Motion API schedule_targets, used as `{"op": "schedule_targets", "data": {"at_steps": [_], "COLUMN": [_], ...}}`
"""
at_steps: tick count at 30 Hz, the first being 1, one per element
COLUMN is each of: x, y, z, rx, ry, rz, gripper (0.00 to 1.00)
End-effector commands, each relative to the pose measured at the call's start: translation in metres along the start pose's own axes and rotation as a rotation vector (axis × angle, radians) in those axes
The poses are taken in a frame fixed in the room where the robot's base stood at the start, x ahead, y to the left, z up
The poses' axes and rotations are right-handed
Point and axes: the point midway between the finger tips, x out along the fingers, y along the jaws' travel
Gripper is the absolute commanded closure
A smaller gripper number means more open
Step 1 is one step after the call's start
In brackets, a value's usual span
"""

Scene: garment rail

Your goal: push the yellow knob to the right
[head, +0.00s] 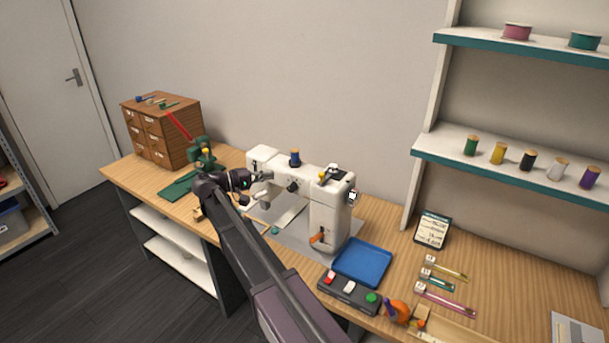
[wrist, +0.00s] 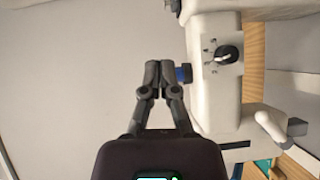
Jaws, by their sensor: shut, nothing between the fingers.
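A small yellow piece (head: 322,177), which looks like the yellow knob, sits on top of the white sewing machine (head: 329,209), beside a dark part to the right of the blue spool (head: 295,157). The knob cannot be made out in the wrist view. My gripper (head: 268,177) is in front of the machine's left part, left of the knob and apart from it. In the wrist view my gripper (wrist: 159,66) is shut and empty, its tips close beside the blue spool (wrist: 184,74) in the picture. The machine (wrist: 215,80) fills the right of that view.
A green device (head: 204,155) with a yellow top and a wooden drawer cabinet (head: 183,135) stand at left. A blue tray (head: 363,262) and a switch box (head: 348,292) lie right of the machine. Shelves with spools (head: 530,160) hang at right.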

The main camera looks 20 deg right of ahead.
Motion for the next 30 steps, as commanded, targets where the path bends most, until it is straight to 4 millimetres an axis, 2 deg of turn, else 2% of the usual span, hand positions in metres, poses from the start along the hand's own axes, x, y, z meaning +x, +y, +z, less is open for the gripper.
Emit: {"op": "schedule_targets", "data": {"at_steps": [5,11,27,30], "x": [0.005,0.023,0.102,0.111], "y": [0.0,0.0,-0.001,-0.001], "z": [0.0,0.001,0.001,0.013], "rx": [0.0,0.0,0.0,-0.001], "ry": [-0.001,-0.001,-0.002,-0.001], "rz": [-0.001,-0.001,-0.001,-0.001], "gripper": [1.0,1.0,1.0,1.0]}}
